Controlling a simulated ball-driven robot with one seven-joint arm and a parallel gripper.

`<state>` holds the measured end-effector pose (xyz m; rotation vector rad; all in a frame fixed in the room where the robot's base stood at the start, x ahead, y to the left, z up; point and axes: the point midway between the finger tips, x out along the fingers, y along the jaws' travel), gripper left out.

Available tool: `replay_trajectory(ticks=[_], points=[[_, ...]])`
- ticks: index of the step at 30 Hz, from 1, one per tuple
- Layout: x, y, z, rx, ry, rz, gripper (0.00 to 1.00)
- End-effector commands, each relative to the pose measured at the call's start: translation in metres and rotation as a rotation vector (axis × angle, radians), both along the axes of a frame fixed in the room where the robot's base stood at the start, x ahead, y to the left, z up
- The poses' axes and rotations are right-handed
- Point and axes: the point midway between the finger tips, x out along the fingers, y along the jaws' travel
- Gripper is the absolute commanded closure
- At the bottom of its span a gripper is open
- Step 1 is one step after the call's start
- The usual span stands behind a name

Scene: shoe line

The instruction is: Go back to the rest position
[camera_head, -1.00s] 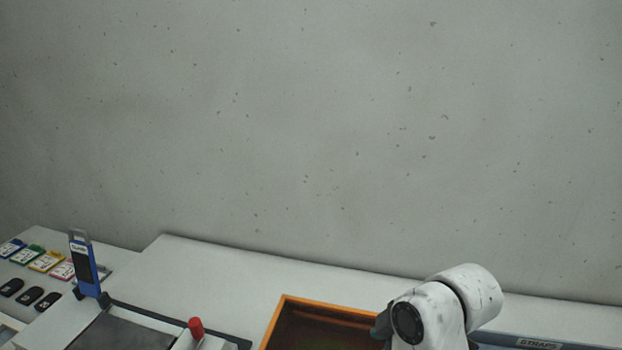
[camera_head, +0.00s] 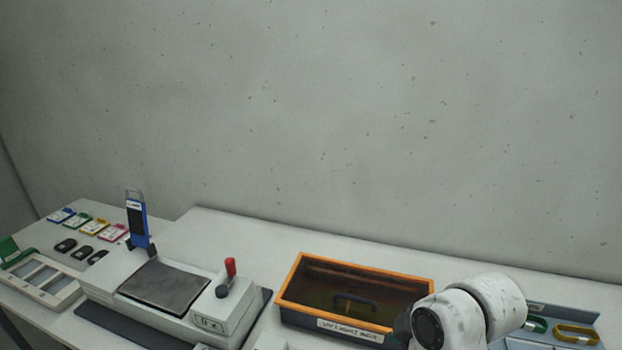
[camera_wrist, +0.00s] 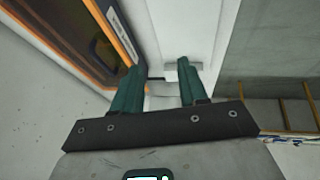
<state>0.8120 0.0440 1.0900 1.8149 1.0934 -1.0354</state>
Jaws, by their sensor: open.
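My gripper (camera_wrist: 156,82) shows in the wrist view with its two dark green fingers apart and nothing between them. Beyond the fingers lie a white surface and the edge of an orange-rimmed box at the upper left. In the head view my white arm is at the lower right, in front of the right end of the UV light box (camera_head: 357,337).
A grey press-like machine (camera_head: 165,285) with a red-tipped lever and an upright blue device (camera_head: 138,222) stands left of the box. Coloured cards and black pieces lie at far left. A blue-grey strap tray (camera_head: 560,312) is at right. The bench behind the box is clear.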

Motion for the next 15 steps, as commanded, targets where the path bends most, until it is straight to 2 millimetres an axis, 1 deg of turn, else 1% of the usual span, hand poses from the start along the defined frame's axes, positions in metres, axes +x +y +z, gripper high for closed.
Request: replay_trajectory(ticks=[1,8,11,15], points=[[-0.004,-0.001,-0.007,0.005,0.009,-0.016,0.57],[-0.023,-0.009,-0.035,0.030,0.057,-0.133,0.57],[-0.037,-0.014,-0.052,0.041,0.088,-0.202,0.57],[-0.061,-0.023,-0.080,0.058,0.138,-0.328,0.57]])
